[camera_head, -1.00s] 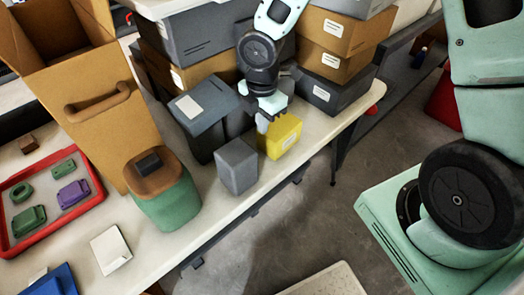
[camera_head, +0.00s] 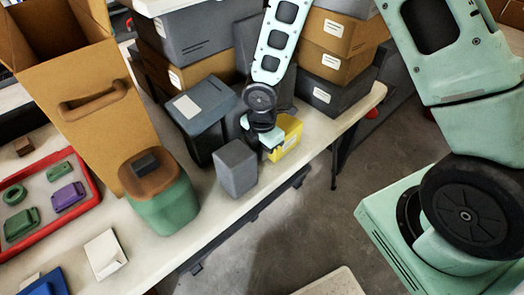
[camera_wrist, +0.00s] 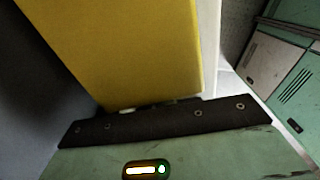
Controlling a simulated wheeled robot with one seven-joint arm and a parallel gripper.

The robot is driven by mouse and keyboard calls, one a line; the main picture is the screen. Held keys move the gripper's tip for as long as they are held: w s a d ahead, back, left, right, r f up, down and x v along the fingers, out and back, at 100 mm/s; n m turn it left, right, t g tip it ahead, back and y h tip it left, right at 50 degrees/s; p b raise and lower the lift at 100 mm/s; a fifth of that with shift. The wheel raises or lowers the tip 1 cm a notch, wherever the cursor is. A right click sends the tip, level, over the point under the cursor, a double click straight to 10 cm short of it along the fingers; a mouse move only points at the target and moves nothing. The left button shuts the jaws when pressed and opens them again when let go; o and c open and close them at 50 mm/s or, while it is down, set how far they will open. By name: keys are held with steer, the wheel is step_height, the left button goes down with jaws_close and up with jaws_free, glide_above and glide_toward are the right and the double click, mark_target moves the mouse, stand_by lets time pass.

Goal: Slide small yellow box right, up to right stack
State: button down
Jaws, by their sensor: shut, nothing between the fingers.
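The small yellow box (camera_head: 289,136) stands upright near the front edge of the table, with a white label on its front. My gripper (camera_head: 265,143) is shut and empty, low at the box's left side, and hides part of it. In the wrist view, the yellow box (camera_wrist: 125,50) fills the upper middle, close beyond the dark edge of my gripper (camera_wrist: 170,122). I cannot tell whether they touch. The right stack (camera_head: 338,62) of brown and dark grey boxes stands behind and to the right of the yellow box, with a gap between.
A small grey box (camera_head: 237,168) stands just left of my gripper. A dark lidded bin (camera_head: 200,120) and a green canister (camera_head: 165,208) are farther left. Bare table (camera_head: 330,125) lies right of the yellow box; the front edge is close.

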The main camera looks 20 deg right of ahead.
mark_target(300, 125)
steer(key=w+d+p, duration=0.1)
steer(key=d+p, duration=0.1)
steer(key=d, duration=0.2)
steer(key=w+d+p, duration=0.2)
steer(key=d+p, duration=0.1)
steer(key=d, duration=0.2)
steer(key=w+d+p, duration=0.1)
steer(key=d+p, duration=0.1)
steer(key=d, duration=0.3)
steer(key=shift+w+d+r, duration=0.1)
steer(key=shift+w+d, duration=0.1)
steer(key=shift+w, duration=0.15)
steer(key=shift+d, duration=0.15)
